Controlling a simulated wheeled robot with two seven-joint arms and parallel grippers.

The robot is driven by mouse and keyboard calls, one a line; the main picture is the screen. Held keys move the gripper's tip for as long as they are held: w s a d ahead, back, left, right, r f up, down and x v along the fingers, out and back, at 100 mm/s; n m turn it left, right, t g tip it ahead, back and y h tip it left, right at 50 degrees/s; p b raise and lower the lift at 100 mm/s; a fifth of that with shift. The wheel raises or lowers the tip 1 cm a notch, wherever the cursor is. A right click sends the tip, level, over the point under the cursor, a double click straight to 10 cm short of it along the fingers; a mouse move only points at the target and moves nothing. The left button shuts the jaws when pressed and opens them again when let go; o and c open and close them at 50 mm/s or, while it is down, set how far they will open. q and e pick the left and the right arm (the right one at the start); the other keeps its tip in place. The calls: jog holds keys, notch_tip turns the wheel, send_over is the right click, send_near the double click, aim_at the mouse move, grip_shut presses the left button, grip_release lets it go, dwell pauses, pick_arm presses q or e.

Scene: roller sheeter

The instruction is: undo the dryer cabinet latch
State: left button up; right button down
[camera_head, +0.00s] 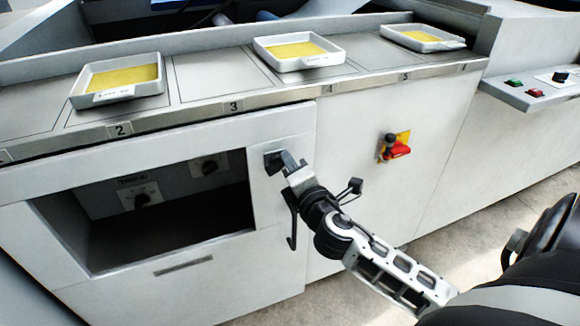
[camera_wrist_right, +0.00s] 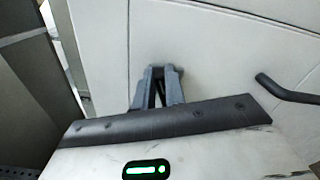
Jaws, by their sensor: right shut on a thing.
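The dryer cabinet (camera_head: 285,265) is a pale grey box with a dark open window in its front. The latch (camera_head: 272,161) is a small dark piece at the upper right of that front, beside the window. My right gripper (camera_head: 288,162) comes from the right and is shut on the latch. In the right wrist view, my right gripper (camera_wrist_right: 158,88) has its fingers close together against the pale panel, and they hide most of the latch. A black bar handle (camera_head: 292,224) hangs just below the gripper; a black bar also shows at the right in the wrist view (camera_wrist_right: 285,92). My left gripper is out of view.
A red rotary switch on a yellow plate (camera_head: 396,149) sits on the panel to the right. Three white trays with yellow sheets (camera_head: 118,80) stand on the numbered ledge above. A small control box (camera_head: 540,90) juts out at far right. Floor is free below right.

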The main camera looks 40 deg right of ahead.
jog(key=m, duration=0.2)
jog(key=f+m, duration=0.1)
jog(key=m, duration=0.1)
jog(key=shift+a+f+b, duration=0.1)
jog(key=shift+a+b, duration=0.1)
jog(key=shift+b, duration=0.2)
dwell(0.4)
jog(key=c, duration=1.5)
grip_release()
jog(key=shift+o, duration=0.2)
jog(key=shift+d, duration=0.1)
